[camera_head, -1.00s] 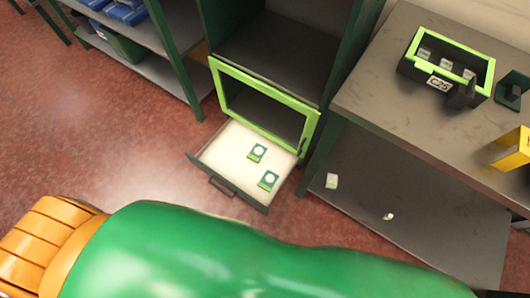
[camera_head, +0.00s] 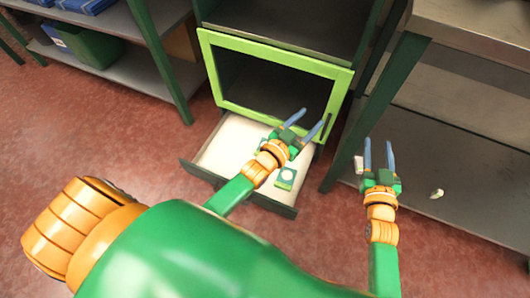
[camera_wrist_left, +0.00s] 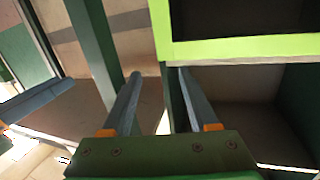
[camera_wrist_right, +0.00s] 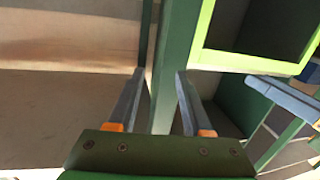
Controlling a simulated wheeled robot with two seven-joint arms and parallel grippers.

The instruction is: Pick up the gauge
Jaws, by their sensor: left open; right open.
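Two small green gauges with pale round dials lie in the open white-bottomed drawer (camera_head: 222,150) in the head view. The nearer gauge (camera_head: 286,178) shows just below my left wrist. The other gauge (camera_head: 262,145) is partly hidden behind my left gripper. My left gripper (camera_head: 311,117) is open and empty, above the drawer's right part, with its fingers pointing toward the cabinet. My right gripper (camera_head: 378,142) is open and empty, to the right of the drawer, in front of the lower shelf. Neither wrist view clearly shows a gauge between the fingers.
A cabinet with a bright green frame (camera_head: 275,54) stands behind the drawer. A table with a lower shelf (camera_head: 470,165) is at the right, with a small white item (camera_head: 437,193) on it. A shelf rack with a green bin (camera_head: 88,50) is at the left.

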